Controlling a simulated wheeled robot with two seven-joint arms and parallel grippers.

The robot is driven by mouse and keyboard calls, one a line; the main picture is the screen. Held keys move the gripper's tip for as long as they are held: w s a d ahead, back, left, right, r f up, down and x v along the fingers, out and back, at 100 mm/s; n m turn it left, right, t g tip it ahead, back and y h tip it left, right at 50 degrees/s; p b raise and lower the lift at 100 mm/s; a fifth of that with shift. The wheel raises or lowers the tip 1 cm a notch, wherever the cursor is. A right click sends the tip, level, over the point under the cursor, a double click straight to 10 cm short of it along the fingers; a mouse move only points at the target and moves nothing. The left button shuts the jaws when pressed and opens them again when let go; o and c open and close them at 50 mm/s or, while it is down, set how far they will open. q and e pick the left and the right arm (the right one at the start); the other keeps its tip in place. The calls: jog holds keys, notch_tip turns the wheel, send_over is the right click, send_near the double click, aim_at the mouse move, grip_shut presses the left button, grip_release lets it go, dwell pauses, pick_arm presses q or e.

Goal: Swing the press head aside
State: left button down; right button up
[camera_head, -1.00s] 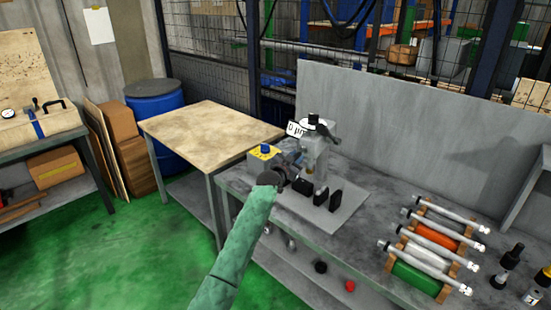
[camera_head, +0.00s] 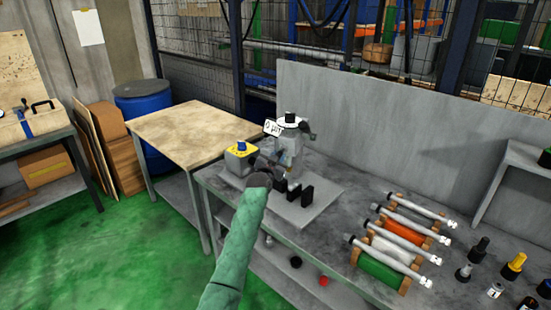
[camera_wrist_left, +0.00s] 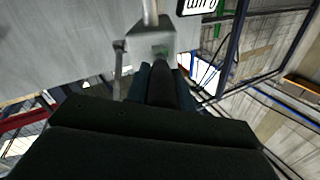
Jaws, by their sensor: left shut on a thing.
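The small grey press (camera_head: 290,150) stands on a grey plate (camera_head: 325,198) on the bench, with a black knob on top and a "0 µm" display sign (camera_head: 273,128) beside it. My left gripper (camera_head: 268,164) is at the front left of the press, shut; its fingers are dark and small in the head view. In the left wrist view, the fingers (camera_wrist_left: 164,84) close around a dark bar below a grey block (camera_wrist_left: 150,42) that looks like part of the press head. Exactly where the bar joins is hidden. My right gripper is out of view.
A grey box with yellow top and blue button (camera_head: 240,157) stands left of the press. Small black blocks (camera_head: 307,194) stand on the plate. A grey panel rises behind.

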pick_arm(q)
jog(key=c, duration=1.2)
grip_release()
jog(key=shift+s+a, duration=0.1)
jog(key=shift+s, duration=0.15)
jog(key=shift+s+a+f+b, duration=0.1)
jog(key=shift+s+f+b, duration=0.05)
jog(key=shift+s+b, duration=0.2)
jog(key=shift+b+v, duration=1.25)
jog(key=shift+v, duration=2)
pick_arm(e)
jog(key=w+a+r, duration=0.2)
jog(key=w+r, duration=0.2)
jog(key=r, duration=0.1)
pick_arm(q)
jog(key=shift+c, duration=0.2)
